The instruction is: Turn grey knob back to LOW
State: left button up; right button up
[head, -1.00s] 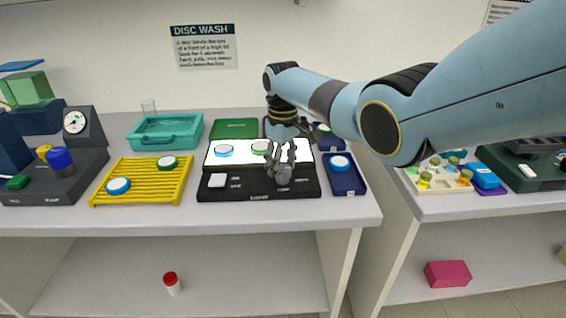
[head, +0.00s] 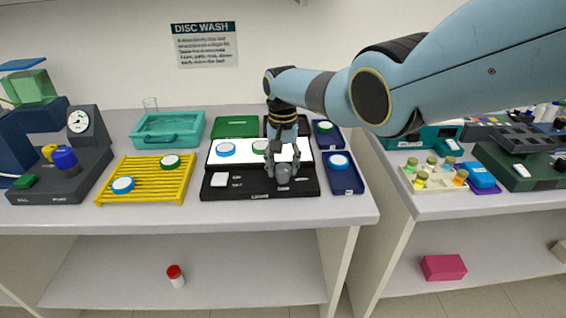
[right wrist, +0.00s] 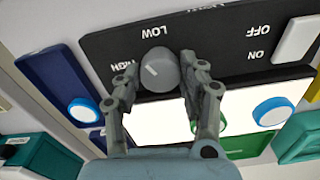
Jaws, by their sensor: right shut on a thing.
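The grey knob (right wrist: 160,72) sits on the black front panel of the light box (head: 225,190). In the right wrist view, which shows the panel upside down, its short white mark points up and left, between the words LOW and HIGH. My right gripper (head: 283,170) reaches down over the panel. In the right wrist view its two fingers (right wrist: 158,85) stand on either side of the knob and are shut on it. The knob is partly hidden by the fingers in the head view. My left gripper is not in view.
On the lit top lie a blue-rimmed disc (head: 226,150) and a green-rimmed disc (head: 259,147). A white switch (head: 219,180) is at the panel's left. A navy tray (head: 345,183) is close on the right, a yellow rack (head: 150,190) on the left.

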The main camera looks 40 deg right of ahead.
aim_at(283, 168)
jog(key=m, duration=0.5)
jog(key=shift+m+p, duration=0.3)
dwell(0.4)
jog(key=o, duration=1.2)
jog(key=shift+c, duration=0.2)
notch_tip(283, 168, up, 12)
